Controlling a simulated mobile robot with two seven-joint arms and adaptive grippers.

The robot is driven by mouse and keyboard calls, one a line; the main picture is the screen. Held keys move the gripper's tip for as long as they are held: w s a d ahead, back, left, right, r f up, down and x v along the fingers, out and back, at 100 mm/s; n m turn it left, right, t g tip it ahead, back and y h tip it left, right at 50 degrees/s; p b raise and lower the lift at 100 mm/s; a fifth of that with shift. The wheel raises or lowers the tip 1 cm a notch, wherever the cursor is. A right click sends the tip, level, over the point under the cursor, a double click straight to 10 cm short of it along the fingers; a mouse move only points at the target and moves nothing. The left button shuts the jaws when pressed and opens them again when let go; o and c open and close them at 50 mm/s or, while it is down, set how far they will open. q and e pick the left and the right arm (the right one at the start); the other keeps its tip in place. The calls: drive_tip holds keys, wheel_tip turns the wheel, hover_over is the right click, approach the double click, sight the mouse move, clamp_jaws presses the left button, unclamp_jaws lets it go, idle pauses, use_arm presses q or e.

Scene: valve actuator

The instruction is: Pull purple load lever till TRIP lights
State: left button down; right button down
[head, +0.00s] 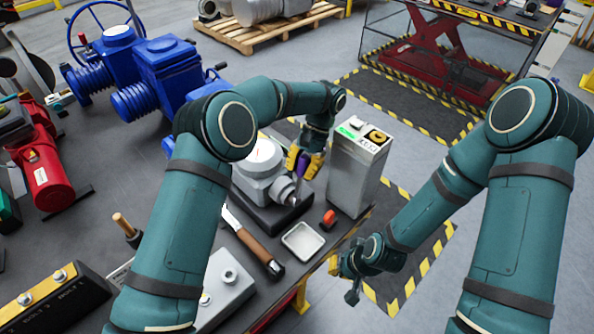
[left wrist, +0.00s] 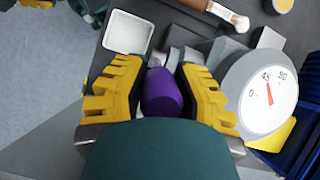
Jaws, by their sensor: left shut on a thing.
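My left gripper (head: 306,162) has its yellow fingers closed around the purple load lever (head: 301,165), at the grey actuator (head: 262,175). In the left wrist view the purple lever (left wrist: 161,92) sits between the two yellow fingers (left wrist: 160,95). A white dial (left wrist: 266,92) beside it has a red needle pointing up near the 45 mark. A grey box (head: 356,172) stands just right of the gripper, with a green patch (head: 346,132) on its top panel; its small lettering is unreadable. My right gripper (head: 351,292) hangs low, apart from the bench; its fingers are too small and dark to judge.
A white tray (head: 303,241), a red-orange item (head: 329,219) and a wooden-handled tool (head: 258,250) lie near the bench edge. Blue actuators (head: 165,75) stand at the back left. Striped floor mats lie beyond the bench.

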use_arm(q)
drive_tip(key=shift+w+d+f+g, duration=0.2)
drive_tip(key=shift+d+f+g, duration=0.05)
drive_tip(key=shift+d+g, duration=0.05)
drive_tip(key=shift+y, duration=0.3)
drive_tip(key=c, duration=0.7)
unclamp_jaws()
drive_tip(key=shift+w, duration=0.1)
wheel_tip(320, 180, up, 10)
drive_tip(key=shift+r, duration=0.1)
